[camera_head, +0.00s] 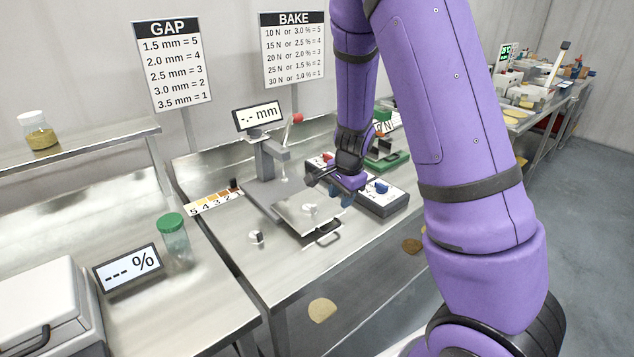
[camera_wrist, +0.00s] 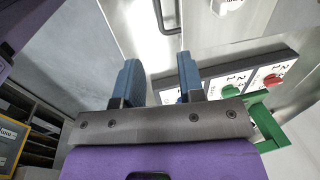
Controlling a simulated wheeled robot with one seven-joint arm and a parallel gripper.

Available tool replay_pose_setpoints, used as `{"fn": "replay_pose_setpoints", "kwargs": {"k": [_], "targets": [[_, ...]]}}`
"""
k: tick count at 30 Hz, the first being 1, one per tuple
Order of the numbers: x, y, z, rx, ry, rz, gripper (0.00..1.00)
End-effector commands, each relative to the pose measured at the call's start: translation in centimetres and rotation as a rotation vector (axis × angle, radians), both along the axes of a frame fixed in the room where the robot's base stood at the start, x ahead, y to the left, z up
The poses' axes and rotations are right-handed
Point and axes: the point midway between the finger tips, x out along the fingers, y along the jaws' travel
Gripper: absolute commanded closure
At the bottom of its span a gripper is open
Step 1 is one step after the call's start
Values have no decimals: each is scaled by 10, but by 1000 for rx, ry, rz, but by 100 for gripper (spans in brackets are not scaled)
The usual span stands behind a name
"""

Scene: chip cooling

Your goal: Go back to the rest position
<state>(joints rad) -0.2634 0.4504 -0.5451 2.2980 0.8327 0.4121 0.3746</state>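My gripper (camera_head: 342,196) is above the steel bench (camera_head: 255,290), just in front of a dark control box with a blue knob (camera_head: 381,190). In the wrist view the two blue fingers of my gripper (camera_wrist: 160,80) stand apart with nothing between them, so it is open and empty. My purple arm reaches down from the top right in the head view and hides part of the bench behind it.
A press with a "-.- mm" display (camera_head: 258,116) and a flat plate with a handle (camera_head: 315,212) stand left of my gripper. A green-lidded jar (camera_head: 174,243), a "--- %" display (camera_head: 128,269) and a white box (camera_head: 40,305) are at left.

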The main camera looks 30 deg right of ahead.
Motion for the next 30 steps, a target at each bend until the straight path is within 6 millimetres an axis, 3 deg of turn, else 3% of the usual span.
{"fn": "replay_pose_setpoints", "kwargs": {"k": [7, 11, 20, 30], "targets": [[-1, 2, 4, 6, -4, 12, 64], [-4, 11, 23, 32, -27, 71, 64], [-35, 47, 104, 94, -121, 360, 64], [-93, 74, 186, 47, -226, 700, 64]]}}
